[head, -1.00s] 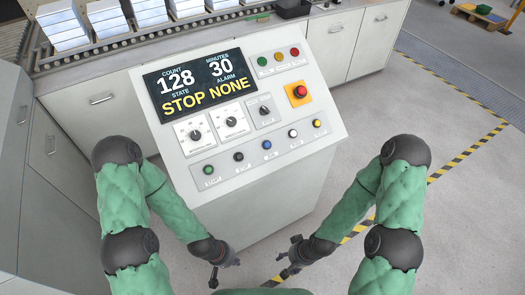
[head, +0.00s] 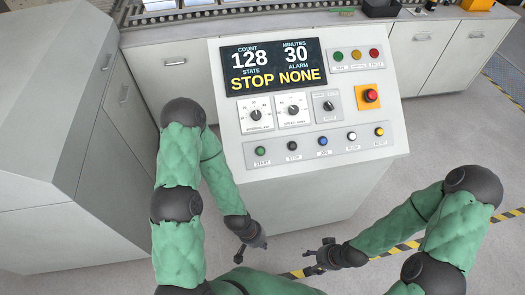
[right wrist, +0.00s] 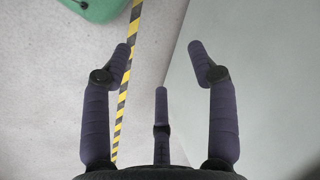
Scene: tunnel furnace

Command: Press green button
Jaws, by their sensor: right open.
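The green button (head: 261,151) is a small round button labelled START. It is the leftmost of the bottom row on the sloped face of the white control console (head: 225,125). My left gripper (head: 249,252) hangs low in front of the console, below the button and apart from it. Its fingers look spread and empty. My right gripper (head: 315,263) is to the right of it, also low and clear of the console. In the right wrist view its fingers (right wrist: 162,62) are spread with nothing between them.
The same row has black, blue, white and yellow buttons. A red emergency stop (head: 371,96) on a yellow plate, dials (head: 256,115) and lamps (head: 339,56) sit above. The display (head: 274,65) reads STOP and NONE. A grey cabinet (head: 60,100) stands left; floor is open at right.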

